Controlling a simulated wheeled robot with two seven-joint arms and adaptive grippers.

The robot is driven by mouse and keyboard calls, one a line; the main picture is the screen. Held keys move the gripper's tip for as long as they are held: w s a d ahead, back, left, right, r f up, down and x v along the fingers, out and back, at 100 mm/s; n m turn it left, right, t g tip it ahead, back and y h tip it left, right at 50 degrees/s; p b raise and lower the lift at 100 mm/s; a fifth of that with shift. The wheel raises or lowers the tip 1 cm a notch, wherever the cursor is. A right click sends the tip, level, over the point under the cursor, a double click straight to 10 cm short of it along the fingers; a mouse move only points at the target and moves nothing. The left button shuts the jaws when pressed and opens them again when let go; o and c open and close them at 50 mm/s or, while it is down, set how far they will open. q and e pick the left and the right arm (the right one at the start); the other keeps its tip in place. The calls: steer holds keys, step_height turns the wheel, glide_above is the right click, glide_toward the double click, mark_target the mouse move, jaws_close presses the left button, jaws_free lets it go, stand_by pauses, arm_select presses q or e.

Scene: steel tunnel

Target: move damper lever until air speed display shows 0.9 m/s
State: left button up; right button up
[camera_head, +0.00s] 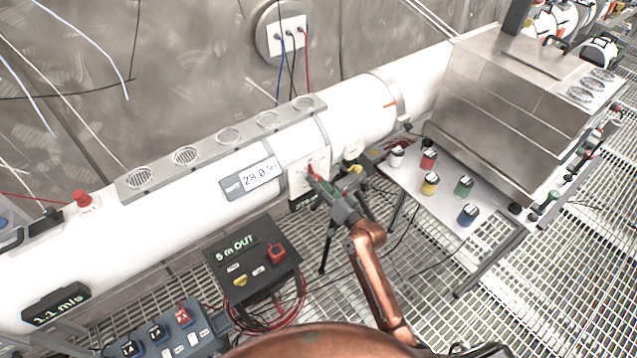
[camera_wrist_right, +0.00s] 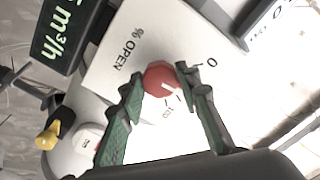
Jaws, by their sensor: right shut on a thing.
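The damper lever's red knob (camera_wrist_right: 160,76) sits on a white plate (camera_wrist_right: 125,35) marked "% OPEN", with 0 and 100 on its scale. My right gripper (camera_wrist_right: 160,92) is shut on the red knob, one green-padded finger on each side. In the head view the right gripper (camera_head: 318,182) reaches the plate on the white duct, and only a bit of red shows there. The air speed display (camera_head: 56,304) at the lower left reads 1.1 m/s. My left gripper is not in view.
A grey display (camera_head: 252,179) reading about 28.0 is left of the plate. A dark display (camera_wrist_right: 68,30) with green m³/h text borders it. A black "5 m OUT" box (camera_head: 252,268) stands below the duct. A table (camera_head: 490,232) with coloured jars is at right.

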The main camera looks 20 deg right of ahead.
steer(key=shift+n+p, duration=0.6)
steer(key=shift+n, duration=1.1)
steer(key=shift+c, duration=0.4)
steer(key=o, duration=1.2)
steer(key=shift+c, duration=0.2)
steer(key=shift+s+d, duration=0.1)
steer(key=v, duration=1.1)
steer(key=shift+s, duration=0.4)
steer(key=shift+d, duration=0.1)
